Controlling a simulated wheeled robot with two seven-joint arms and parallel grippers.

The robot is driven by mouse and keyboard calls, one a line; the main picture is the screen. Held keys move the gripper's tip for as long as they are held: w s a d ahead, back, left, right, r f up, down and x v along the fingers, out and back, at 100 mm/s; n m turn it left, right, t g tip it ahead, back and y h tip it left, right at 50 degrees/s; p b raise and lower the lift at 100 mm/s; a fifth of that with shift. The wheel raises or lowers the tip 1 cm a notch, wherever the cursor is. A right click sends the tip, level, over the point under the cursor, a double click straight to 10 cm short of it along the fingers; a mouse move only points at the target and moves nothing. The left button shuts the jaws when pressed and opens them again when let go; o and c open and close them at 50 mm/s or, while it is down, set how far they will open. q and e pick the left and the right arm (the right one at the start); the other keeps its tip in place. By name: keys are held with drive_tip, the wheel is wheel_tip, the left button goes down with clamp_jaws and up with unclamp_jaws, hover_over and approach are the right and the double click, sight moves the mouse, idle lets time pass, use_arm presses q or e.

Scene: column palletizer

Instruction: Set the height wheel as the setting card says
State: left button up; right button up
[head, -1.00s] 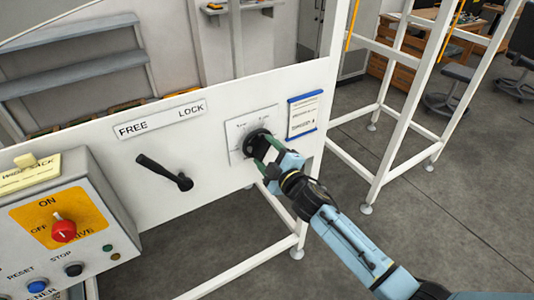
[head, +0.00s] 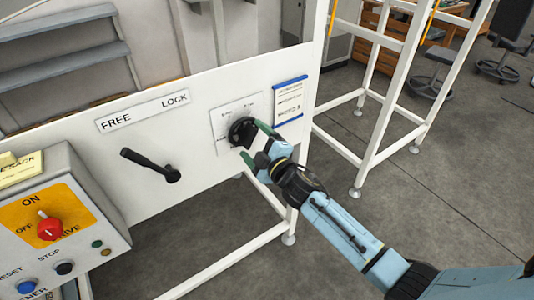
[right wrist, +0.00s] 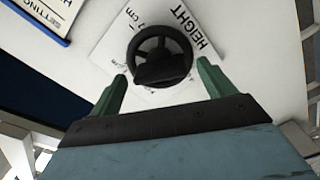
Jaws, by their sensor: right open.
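The black height wheel (head: 242,131) sits on a white scale plate (head: 224,118) on the white panel. In the right wrist view the wheel (right wrist: 160,55) has spokes and a raised grip bar, beside the word HEIGHT. The blue-edged setting card (head: 290,101) is right of the wheel; its text is too small to read. A corner of the card shows in the right wrist view (right wrist: 45,15). My right gripper (head: 256,140) is open at the wheel, its green fingertips (right wrist: 163,80) apart on either side of the wheel's near part. Contact cannot be told. My left gripper is out of view.
A black lever (head: 150,165) under the FREE/LOCK label (head: 143,111) is left of the wheel. A grey control box (head: 60,215) with a red switch (head: 50,229) stands at lower left. A white frame post (head: 318,60) rises right of the card.

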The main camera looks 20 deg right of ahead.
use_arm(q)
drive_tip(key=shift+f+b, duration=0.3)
use_arm(e)
drive_tip(key=v, duration=1.2)
drive_tip(key=shift+s+d, duration=0.2)
drive_tip(key=shift+s, duration=0.2)
drive_tip(key=shift+f, duration=0.1)
